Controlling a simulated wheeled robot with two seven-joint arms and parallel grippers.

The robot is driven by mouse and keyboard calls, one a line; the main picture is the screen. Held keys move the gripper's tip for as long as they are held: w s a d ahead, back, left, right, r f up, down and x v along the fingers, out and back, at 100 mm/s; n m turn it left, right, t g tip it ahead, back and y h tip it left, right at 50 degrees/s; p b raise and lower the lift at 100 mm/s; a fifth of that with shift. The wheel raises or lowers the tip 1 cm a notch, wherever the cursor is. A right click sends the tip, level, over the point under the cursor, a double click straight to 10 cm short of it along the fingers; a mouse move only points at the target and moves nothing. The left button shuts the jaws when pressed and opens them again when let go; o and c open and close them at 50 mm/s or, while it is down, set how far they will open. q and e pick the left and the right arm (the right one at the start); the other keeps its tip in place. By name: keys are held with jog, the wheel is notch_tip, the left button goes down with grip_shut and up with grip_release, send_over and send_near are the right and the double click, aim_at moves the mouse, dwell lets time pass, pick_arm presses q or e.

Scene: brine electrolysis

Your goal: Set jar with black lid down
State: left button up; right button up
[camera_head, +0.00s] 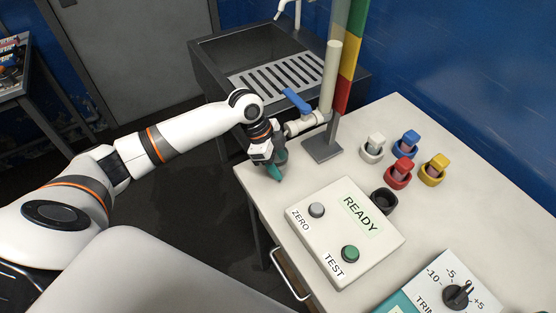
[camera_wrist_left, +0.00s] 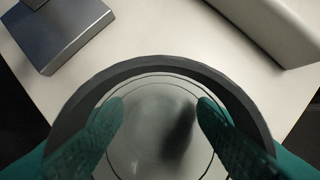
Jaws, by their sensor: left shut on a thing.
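My left gripper (camera_head: 277,171) is at the table's near left edge, in front of the grey stand, with its teal fingers pointing down. In the left wrist view its two fingers (camera_wrist_left: 160,110) are shut on a round thing with a dark rim and a pale grey, shiny middle, which I take for the jar with black lid (camera_wrist_left: 155,150). In the head view I cannot make out the jar by the hand. Whether its base touches the table cannot be told. My right gripper is not in view.
A stand base (camera_head: 322,150) with a blue-handled valve stands beside the hand. A READY panel (camera_head: 318,240) is to the right. Several coloured blocks sit in ring holders, such as the red one (camera_head: 398,180); a black ring (camera_head: 384,201) looks empty. A sink (camera_head: 220,50) is behind.

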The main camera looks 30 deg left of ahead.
pick_arm(q)
jog(key=o, duration=1.1)
jog(key=b+v, duration=0.1)
jog(key=v, duration=1.1)
jog(key=shift+b, duration=0.3)
